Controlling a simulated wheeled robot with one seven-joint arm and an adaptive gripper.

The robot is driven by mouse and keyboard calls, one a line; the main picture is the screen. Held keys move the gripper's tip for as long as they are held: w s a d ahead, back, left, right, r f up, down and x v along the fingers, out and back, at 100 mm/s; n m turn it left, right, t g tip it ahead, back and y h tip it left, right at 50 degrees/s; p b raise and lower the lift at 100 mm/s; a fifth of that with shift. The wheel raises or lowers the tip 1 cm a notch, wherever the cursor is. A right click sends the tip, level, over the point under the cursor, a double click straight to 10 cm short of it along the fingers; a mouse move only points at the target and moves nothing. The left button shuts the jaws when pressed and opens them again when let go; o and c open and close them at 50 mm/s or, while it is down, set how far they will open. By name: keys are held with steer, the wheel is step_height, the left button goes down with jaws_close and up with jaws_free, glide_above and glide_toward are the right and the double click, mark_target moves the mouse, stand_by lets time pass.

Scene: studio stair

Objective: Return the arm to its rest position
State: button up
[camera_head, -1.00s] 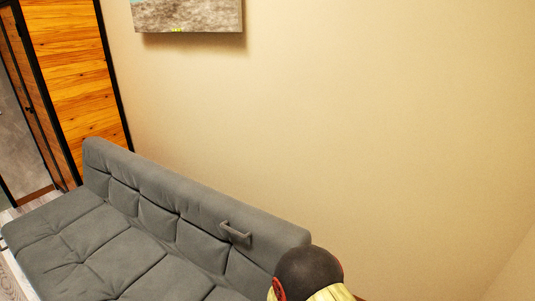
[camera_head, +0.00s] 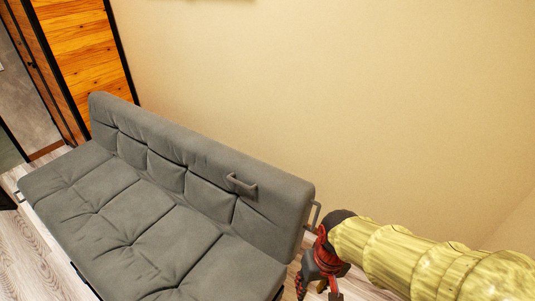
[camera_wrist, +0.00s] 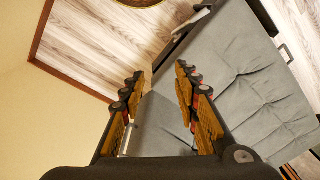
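My gripper (camera_head: 318,284) hangs at the lower right of the head view, at the end of my yellow-sleeved arm, beside the right end of the grey sofa. In the wrist view my gripper (camera_wrist: 160,82) shows two fingers standing apart with nothing held between them. Its fingers are black and orange-brown. Whether it touches the sofa is not clear; a gap seems to lie between them.
The grey sofa (camera_head: 140,215) stands along the beige wall (camera_head: 360,90), with a metal bracket (camera_head: 311,217) at its right end. Wood floor (camera_head: 35,255) lies in front. An orange wood panel (camera_head: 80,50) stands at the left.

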steer(key=s+d+r+t, duration=0.2)
steer(key=d+r, duration=0.2)
steer(key=r, duration=0.4)
steer(key=s+d+r+m+t+h, duration=0.1)
steer(key=d+r, duration=0.3)
steer(key=r, duration=0.5)
steer(key=shift+s+t, duration=0.45)
steer(key=shift+t, duration=0.45)
steer(key=shift+a, duration=0.15)
